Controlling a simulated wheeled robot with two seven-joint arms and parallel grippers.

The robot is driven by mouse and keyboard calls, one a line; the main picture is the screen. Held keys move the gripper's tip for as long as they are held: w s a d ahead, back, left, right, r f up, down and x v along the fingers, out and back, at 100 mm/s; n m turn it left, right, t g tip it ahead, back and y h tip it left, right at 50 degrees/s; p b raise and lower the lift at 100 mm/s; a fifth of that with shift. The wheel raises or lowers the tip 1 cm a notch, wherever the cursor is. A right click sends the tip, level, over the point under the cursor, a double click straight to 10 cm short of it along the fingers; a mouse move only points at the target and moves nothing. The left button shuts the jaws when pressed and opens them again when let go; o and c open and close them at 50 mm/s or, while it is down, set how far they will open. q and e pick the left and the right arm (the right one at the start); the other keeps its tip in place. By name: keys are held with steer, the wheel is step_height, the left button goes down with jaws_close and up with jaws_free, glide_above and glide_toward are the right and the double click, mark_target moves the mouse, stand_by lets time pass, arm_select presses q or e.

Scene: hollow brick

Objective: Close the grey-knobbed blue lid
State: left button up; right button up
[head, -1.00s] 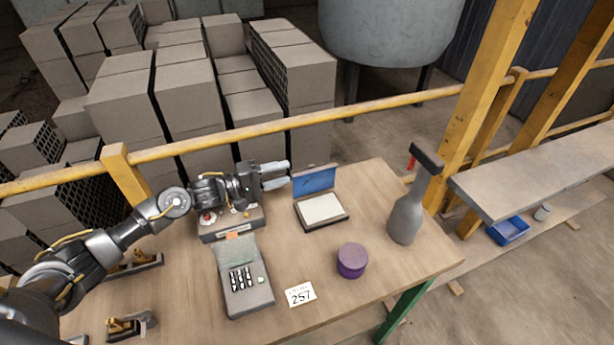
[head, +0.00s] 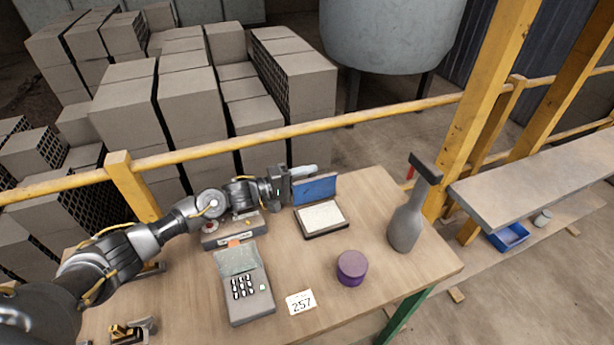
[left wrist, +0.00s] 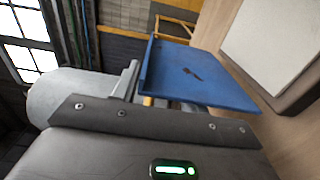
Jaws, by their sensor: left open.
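The blue lid (head: 315,189) stands open, upright at the back edge of a shallow dark box with a pale top surface (head: 323,216). In the left wrist view the lid (left wrist: 215,84) shows as a flat blue panel with a small dark mark on it; I cannot make out a grey knob. My left gripper (head: 303,172) is open and empty, just behind the lid's upper left edge. In the left wrist view the gripper's fingers are close to the lid; whether they touch it I cannot tell. My right gripper is not in view.
A grey case with dark buttons (head: 245,290), a grey box (head: 230,232), a purple round tin (head: 352,267), a "257" card (head: 300,302) and a grey bottle (head: 405,225) stand on the wooden table. A yellow rail (head: 400,104) runs behind it. Table right of the lid is clear.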

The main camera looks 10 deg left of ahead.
arm_select(q)
jaws_close()
steer(key=shift+s+d, duration=0.1)
steer(key=shift+s, duration=0.05)
stand_by(0.4)
steer(key=shift+s+d+r+m+p, duration=0.25)
steer(key=shift+s+m+p, duration=0.25)
steer(key=shift+m, duration=0.5)
steer(key=s+m, duration=0.1)
steer(key=s+d+m+p, duration=0.1)
steer(key=m, duration=0.1)
steer(key=shift+d+f, duration=0.1)
steer(key=shift+d, duration=0.1)
steer(key=shift+s+d+f+m, duration=0.2)
steer(key=shift+s+d+m, duration=0.1)
steer(key=shift+s, duration=0.2)
